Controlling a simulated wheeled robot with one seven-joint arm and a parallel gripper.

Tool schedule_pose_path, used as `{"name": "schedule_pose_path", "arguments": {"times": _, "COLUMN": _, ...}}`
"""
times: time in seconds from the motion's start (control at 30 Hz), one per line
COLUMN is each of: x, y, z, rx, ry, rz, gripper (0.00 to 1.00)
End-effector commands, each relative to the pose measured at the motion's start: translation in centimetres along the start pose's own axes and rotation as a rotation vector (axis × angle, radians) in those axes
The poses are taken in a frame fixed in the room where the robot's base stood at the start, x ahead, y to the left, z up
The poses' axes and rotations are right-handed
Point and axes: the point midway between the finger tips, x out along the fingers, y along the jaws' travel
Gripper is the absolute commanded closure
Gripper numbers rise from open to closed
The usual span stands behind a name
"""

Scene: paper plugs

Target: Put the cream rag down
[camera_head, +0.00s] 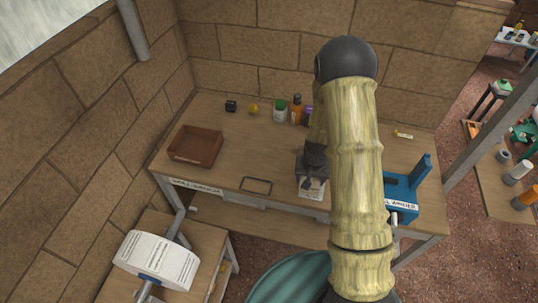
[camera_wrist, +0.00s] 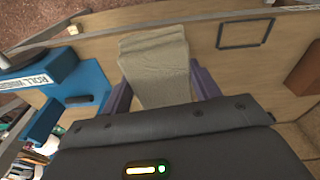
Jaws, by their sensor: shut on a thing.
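The cream rag (camera_wrist: 155,62) is between the purple fingers of my gripper (camera_wrist: 163,88) in the wrist view. It spreads out past the fingertips over the wooden bench. In the head view my gripper (camera_head: 313,172) is near the front edge of the bench, with a pale part of the rag (camera_head: 311,193) showing below it. My gripper is shut on the rag. I cannot tell whether the rag touches the bench top. My arm hides part of the bench behind it.
The blue roll winder (camera_head: 402,198) stands right of my gripper. A brown tray (camera_head: 196,146) sits at the bench's left, with a dark rectangular outline (camera_head: 256,185) between. Bottles, including an orange one (camera_head: 296,112), stand at the back. The bench's middle left (camera_head: 245,150) is clear.

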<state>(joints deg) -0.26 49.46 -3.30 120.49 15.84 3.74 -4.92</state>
Motion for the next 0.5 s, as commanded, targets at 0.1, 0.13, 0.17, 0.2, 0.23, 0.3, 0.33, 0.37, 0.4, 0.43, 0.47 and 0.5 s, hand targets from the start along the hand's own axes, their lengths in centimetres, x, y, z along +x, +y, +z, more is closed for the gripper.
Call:
{"name": "schedule_pose_path", "arguments": {"times": 0.1, "x": 0.9, "y": 1.1, "z": -0.1, "rx": -0.042, "ry": -0.002, "rz": -0.005, "gripper": 0.6}}
{"name": "schedule_pose_path", "arguments": {"times": 0.13, "x": 1.2, "y": 1.4, "z": -0.1, "rx": -0.053, "ry": -0.002, "rz": -0.007, "gripper": 0.6}}
{"name": "schedule_pose_path", "arguments": {"times": 0.17, "x": 1.4, "y": 1.6, "z": -0.1, "rx": -0.066, "ry": -0.003, "rz": -0.008, "gripper": 0.6}}
{"name": "schedule_pose_path", "arguments": {"times": 0.2, "x": 1.8, "y": 2.0, "z": -0.2, "rx": -0.081, "ry": -0.002, "rz": -0.01, "gripper": 0.6}}
{"name": "schedule_pose_path", "arguments": {"times": 0.23, "x": 2.1, "y": 2.3, "z": -0.2, "rx": -0.092, "ry": -0.002, "rz": -0.011, "gripper": 0.6}}
{"name": "schedule_pose_path", "arguments": {"times": 0.3, "x": 3.0, "y": 2.9, "z": -0.2, "rx": -0.119, "ry": -0.002, "rz": -0.016, "gripper": 0.6}}
{"name": "schedule_pose_path", "arguments": {"times": 0.33, "x": 3.4, "y": 3.1, "z": -0.2, "rx": -0.132, "ry": -0.001, "rz": -0.018, "gripper": 0.6}}
{"name": "schedule_pose_path", "arguments": {"times": 0.37, "x": 4.0, "y": 3.4, "z": -0.2, "rx": -0.143, "ry": 0.0, "rz": -0.019, "gripper": 0.6}}
{"name": "schedule_pose_path", "arguments": {"times": 0.4, "x": 4.5, "y": 3.6, "z": -0.2, "rx": -0.157, "ry": 0.001, "rz": -0.021, "gripper": 0.6}}
{"name": "schedule_pose_path", "arguments": {"times": 0.43, "x": 4.9, "y": 3.8, "z": -0.1, "rx": -0.166, "ry": 0.002, "rz": -0.022, "gripper": 0.6}}
{"name": "schedule_pose_path", "arguments": {"times": 0.47, "x": 5.2, "y": 3.9, "z": -0.1, "rx": -0.174, "ry": 0.002, "rz": -0.023, "gripper": 0.6}}
{"name": "schedule_pose_path", "arguments": {"times": 0.5, "x": 5.8, "y": 4.1, "z": -0.1, "rx": -0.18, "ry": 0.002, "rz": -0.024, "gripper": 0.6}}
